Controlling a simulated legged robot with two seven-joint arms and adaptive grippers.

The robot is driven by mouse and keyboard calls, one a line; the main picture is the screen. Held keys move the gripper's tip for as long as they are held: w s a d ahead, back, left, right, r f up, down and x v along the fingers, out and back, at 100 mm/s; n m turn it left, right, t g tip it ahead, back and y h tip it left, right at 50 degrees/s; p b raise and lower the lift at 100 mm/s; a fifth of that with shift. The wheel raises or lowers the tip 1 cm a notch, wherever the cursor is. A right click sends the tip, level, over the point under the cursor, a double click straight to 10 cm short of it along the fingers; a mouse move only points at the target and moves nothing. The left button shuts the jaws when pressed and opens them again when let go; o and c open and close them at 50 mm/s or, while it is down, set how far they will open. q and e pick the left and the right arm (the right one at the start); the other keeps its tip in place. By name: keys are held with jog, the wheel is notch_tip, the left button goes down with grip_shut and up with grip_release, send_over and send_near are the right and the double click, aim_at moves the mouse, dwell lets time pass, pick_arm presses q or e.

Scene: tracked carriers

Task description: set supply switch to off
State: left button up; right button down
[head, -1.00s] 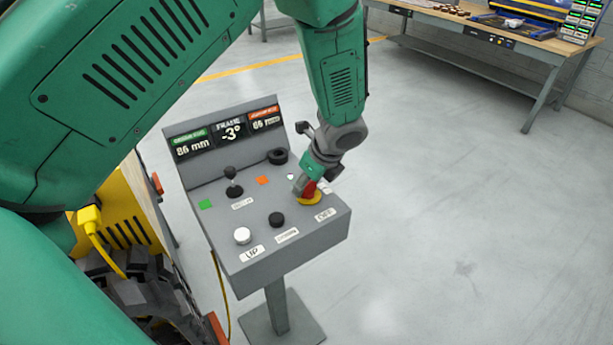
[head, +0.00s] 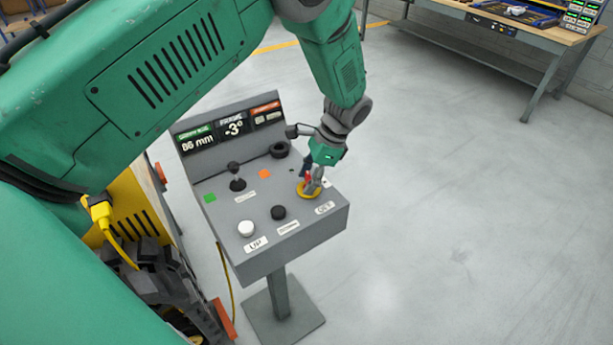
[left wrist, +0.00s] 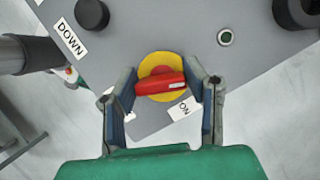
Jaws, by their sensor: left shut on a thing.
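The supply switch is a red rotary handle on a round yellow plate at the right of the grey control panel. In the left wrist view the red handle (left wrist: 160,84) lies nearly level across the yellow plate (left wrist: 150,68), with an ON label (left wrist: 183,107) at its lower right. My left gripper (left wrist: 162,85) is shut on the handle, one finger at each end of it. In the head view my left gripper (head: 309,182) stands over the yellow plate (head: 306,195) and hides most of the handle. My right gripper is not in view.
The panel (head: 262,225) stands on a post. It carries a white UP button (head: 246,228), a black button (head: 278,212), a black joystick (head: 236,180) and a black knob (head: 279,149). A tracked carrier (head: 135,215) stands left; a workbench (head: 500,45) stands back right. Floor at right is clear.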

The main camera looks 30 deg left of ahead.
pick_arm(q)
jog(key=shift+w+d+r+n+g+h, duration=0.1)
jog(key=shift+n+h, duration=0.15)
jog(key=shift+n, duration=0.45)
jog(key=shift+w+n+g+h, duration=0.1)
jog(key=shift+w+n+h, duration=0.1)
jog(key=shift+n, duration=0.5)
jog(key=shift+w+d+r+n+g+h, duration=0.1)
jog(key=shift+n+h, duration=0.15)
jog(key=shift+n, duration=0.45)
jog(key=shift+a, duration=0.1)
jog(key=o, duration=1.1)
jog(key=shift+o, duration=0.2)
jog(key=shift+f, duration=0.1)
jog(key=shift+s, duration=0.1)
jog(key=v, duration=1.2)
jog(key=shift+w, duration=0.2)
jog(key=shift+f, duration=0.15)
